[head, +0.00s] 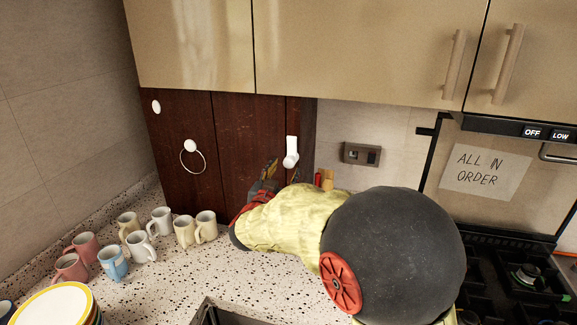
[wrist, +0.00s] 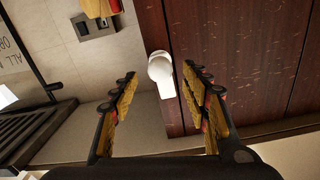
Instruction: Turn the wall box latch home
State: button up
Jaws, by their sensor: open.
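The wall box latch (head: 291,152) is a white piece on the dark wooden wall box (head: 235,130). In the head view its flat bar stands upright, with a round knob at the bottom. In the wrist view the latch (wrist: 166,88) appears inverted, round end at the top. My gripper (head: 270,168) is low and left of the latch in the head view, partly hidden behind my arm. In the wrist view my gripper (wrist: 159,73) is open, and the latch appears between its fingers. No contact with the latch is visible.
Several mugs (head: 162,221) stand on the speckled counter (head: 190,275) at the left. A stack of plates (head: 55,303) is at the front left. A wall socket (head: 361,154) is right of the box. Cabinets (head: 360,50) hang above; a stove (head: 520,275) is at the right.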

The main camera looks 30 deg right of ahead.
aim_at(288, 164)
jog(key=x, duration=0.5)
jog(key=shift+b, duration=0.35)
jog(key=c, duration=0.3)
grip_shut()
dwell(0.4)
